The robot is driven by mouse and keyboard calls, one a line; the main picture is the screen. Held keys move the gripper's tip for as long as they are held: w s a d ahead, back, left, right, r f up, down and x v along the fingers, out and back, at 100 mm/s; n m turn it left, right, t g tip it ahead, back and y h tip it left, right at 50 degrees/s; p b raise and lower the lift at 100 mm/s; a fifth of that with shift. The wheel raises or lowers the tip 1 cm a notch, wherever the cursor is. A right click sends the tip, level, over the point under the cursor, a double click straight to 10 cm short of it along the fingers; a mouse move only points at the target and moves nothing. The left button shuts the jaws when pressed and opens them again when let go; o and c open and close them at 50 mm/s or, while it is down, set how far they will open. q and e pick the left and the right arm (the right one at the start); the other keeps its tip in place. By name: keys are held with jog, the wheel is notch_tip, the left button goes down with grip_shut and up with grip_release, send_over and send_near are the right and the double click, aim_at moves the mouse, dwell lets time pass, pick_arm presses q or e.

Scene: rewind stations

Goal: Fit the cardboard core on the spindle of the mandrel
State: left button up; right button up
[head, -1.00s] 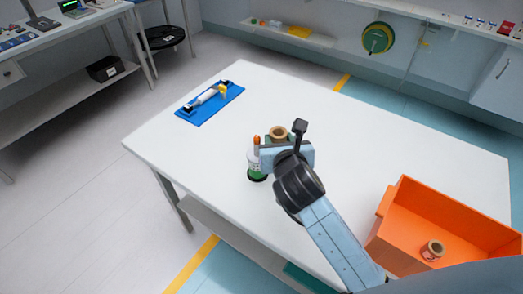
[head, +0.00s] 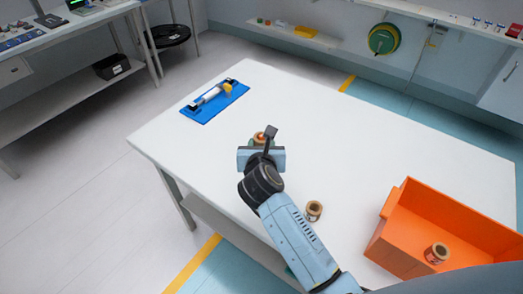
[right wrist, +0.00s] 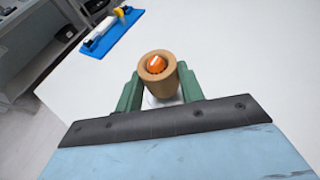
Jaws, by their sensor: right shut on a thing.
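The cardboard core (right wrist: 154,82) stands upright between the two green fingers of my right gripper (right wrist: 155,92), which is shut on it. The orange tip of the mandrel's spindle (right wrist: 156,65) shows inside the core's bore, so the core is around the spindle's top. In the head view the core (head: 258,142) shows only partly beyond my right gripper (head: 262,147). I cannot tell how far down the core sits. My left gripper is not in view.
Another core (head: 314,210) stands on the white table (head: 400,155) right of my arm. An orange bin (head: 388,228) at the right holds one more core (head: 436,253). A blue mat (head: 205,115) with a white roller tool lies at the far left. The table's middle is clear.

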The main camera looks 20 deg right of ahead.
jog(key=shift+f, duration=0.85)
jog(key=o, duration=0.9)
jog(key=shift+o, duration=0.2)
jog(key=p+v, duration=0.1)
jog(key=v, duration=1.1)
